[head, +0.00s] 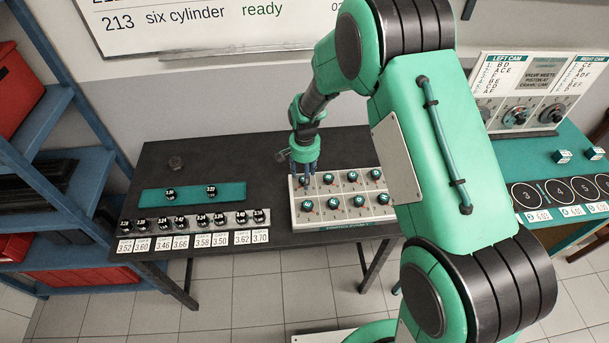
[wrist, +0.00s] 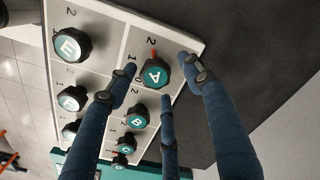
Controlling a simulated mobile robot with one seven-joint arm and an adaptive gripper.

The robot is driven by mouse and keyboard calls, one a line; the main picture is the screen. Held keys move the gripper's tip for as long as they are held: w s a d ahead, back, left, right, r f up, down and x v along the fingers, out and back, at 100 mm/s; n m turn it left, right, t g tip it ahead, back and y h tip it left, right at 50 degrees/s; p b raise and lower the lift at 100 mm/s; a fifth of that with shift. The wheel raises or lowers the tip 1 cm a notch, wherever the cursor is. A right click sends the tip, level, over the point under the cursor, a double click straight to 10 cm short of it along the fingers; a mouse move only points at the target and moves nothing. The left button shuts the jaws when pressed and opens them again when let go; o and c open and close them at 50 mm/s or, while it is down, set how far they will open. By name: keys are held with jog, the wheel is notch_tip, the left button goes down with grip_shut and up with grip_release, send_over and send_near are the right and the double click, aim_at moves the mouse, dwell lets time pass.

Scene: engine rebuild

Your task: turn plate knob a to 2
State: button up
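Knob A (wrist: 156,74) is a black knob with a teal cap lettered A. It sits at the corner of the white knob plate (head: 342,220). In the wrist view its red pointer mark faces the printed 2. My gripper (head: 304,168) points down over the plate's back left corner, where knob A is hidden or hard to make out. In the wrist view its blue fingers (wrist: 158,78) spread around knob A, with gaps showing on both sides. The fingers look open, and I cannot tell whether the third one touches the knob.
Other lettered knobs, such as B (wrist: 137,117) and E (wrist: 70,45), stand close by on the plate. A teal strip (head: 225,192) with two black parts and a labelled row of black parts (head: 190,222) lie left on the dark table (head: 240,155).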

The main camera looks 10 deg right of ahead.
jog(key=shift+s, duration=0.1)
notch_tip(320, 180, up, 12)
dwell(0.8)
dwell(0.4)
jog(key=s+d+r+n+t+b, duration=0.15)
jog(key=s+d+r, duration=0.25)
jog(key=s+r, duration=0.4)
jog(key=s+d+r+n+t+b, duration=0.15)
jog(key=s+d+r, duration=0.35)
jog(key=r, duration=0.6)
jog(key=s+d+r+n+t+b, duration=0.1)
jog(key=s+d, duration=0.1)
jog(key=s, duration=0.9)
jog(key=s+d+r+n+t+b, duration=0.1)
jog(key=s+d+r+b, duration=0.1)
jog(key=s, duration=1)
jog(key=shift+d+r+t, duration=0.2)
jog(key=shift+t, duration=0.1)
